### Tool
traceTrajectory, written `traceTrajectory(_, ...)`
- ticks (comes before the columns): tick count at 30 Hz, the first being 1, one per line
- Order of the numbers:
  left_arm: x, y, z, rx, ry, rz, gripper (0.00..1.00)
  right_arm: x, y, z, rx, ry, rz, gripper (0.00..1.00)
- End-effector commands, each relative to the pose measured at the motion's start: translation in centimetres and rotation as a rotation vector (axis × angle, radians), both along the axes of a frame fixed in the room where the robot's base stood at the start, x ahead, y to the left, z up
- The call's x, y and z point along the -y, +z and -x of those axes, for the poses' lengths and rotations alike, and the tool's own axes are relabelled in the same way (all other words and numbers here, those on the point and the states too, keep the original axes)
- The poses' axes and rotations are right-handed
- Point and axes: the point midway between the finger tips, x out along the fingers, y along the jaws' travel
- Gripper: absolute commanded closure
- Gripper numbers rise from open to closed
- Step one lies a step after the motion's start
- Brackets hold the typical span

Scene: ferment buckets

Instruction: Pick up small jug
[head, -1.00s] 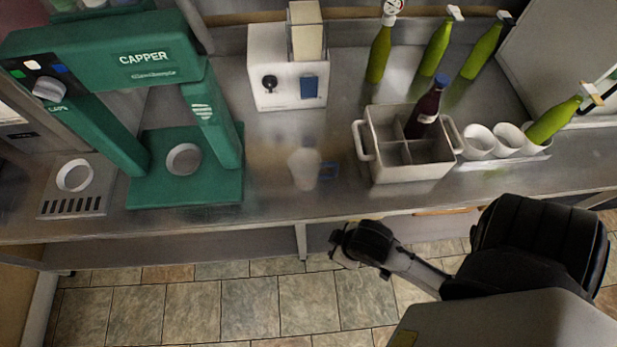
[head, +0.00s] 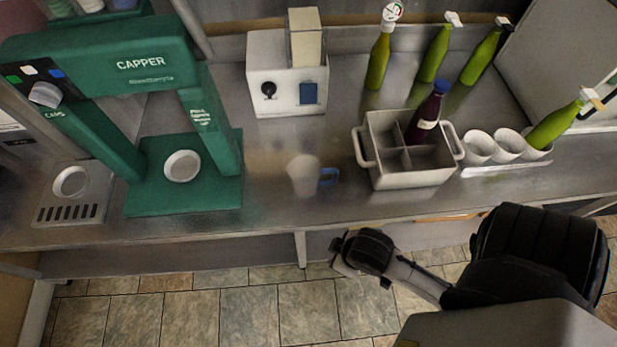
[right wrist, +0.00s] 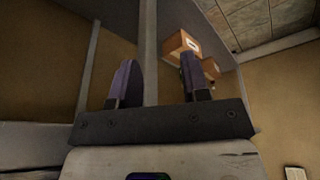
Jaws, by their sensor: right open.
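The small jug (head: 304,175) stands upright on the metal counter (head: 270,215) in the head view, between the green capper and the crate. It looks pale and translucent, with a blue handle (head: 328,176) on its right side. My right arm comes in from the lower right in the head view, and its gripper end (head: 347,252) is in front of and below the counter edge, apart from the jug. In the right wrist view the right gripper (right wrist: 155,78) has its two fingers spread with nothing between them. The jug does not show in that view. My left gripper is not in view.
The green capper (head: 150,65) stands at left. A grey divided crate (head: 412,180) holding a dark bottle (head: 427,112) is right of the jug. White cups (head: 479,146) and green bottles (head: 379,62) stand farther right and behind. A white box machine (head: 287,85) is behind the jug.

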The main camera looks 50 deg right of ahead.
Motion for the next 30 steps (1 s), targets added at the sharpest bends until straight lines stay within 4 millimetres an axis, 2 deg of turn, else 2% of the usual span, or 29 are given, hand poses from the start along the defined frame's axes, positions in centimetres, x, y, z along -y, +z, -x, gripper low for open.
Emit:
traceTrajectory(5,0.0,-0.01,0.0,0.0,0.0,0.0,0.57,0.01,-0.01,0.0,0.0,0.0,0.0,0.56)
traceTrajectory(22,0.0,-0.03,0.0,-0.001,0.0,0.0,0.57,0.01,-0.02,-0.02,0.0,0.0,0.0,0.01)
traceTrajectory(30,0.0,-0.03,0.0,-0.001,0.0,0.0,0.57,0.0,-0.02,-0.02,0.0,0.0,0.0,0.0)
